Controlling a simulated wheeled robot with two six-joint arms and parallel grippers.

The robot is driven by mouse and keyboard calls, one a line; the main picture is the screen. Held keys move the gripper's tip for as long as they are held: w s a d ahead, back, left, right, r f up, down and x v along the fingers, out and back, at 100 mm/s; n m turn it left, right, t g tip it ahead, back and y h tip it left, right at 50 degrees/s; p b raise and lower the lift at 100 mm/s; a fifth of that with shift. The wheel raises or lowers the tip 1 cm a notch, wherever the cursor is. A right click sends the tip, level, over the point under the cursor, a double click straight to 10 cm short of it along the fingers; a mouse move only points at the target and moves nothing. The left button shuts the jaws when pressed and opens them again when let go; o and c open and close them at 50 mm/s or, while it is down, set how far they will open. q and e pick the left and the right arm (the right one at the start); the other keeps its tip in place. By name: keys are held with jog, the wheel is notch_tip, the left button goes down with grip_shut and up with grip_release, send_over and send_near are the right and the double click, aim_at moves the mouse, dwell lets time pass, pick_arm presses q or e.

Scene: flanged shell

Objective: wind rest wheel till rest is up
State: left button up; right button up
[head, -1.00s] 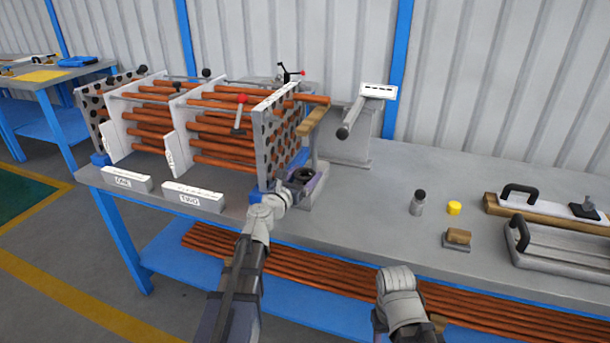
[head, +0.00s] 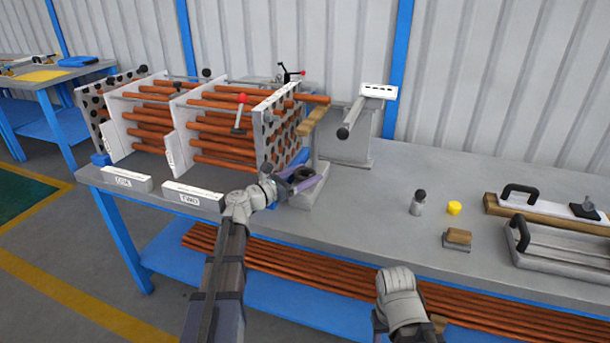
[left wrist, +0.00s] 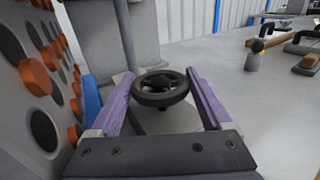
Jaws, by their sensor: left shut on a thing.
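The black rest wheel (head: 302,175) stands at the front of the bench by the shell's right end; it also shows in the left wrist view (left wrist: 160,88). My left gripper (head: 304,180) is shut on it, with one purple finger on each side of the rim. The rest is a wooden block (head: 312,120) on a post above the wheel. It sits just under the end of a protruding copper tube (head: 312,98); I cannot tell whether they touch. My right arm shows low in the head view, but its fingers do not.
The flanged shell (head: 264,140) with its copper tubes stands close left of the wheel. A grey stand (head: 345,148) is behind it. A small bottle (head: 418,203), a yellow cap (head: 454,208) and a handled tray (head: 560,250) are to the right. The bench between is clear.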

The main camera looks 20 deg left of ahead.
aim_at(305, 172)
pick_arm(q)
jog(key=shift+w, duration=0.1)
jog(key=o, duration=1.2)
jog(key=shift+r, duration=0.1)
notch_tip(305, 172, up, 10)
jog(key=p, duration=1)
jog(key=shift+f, duration=0.2)
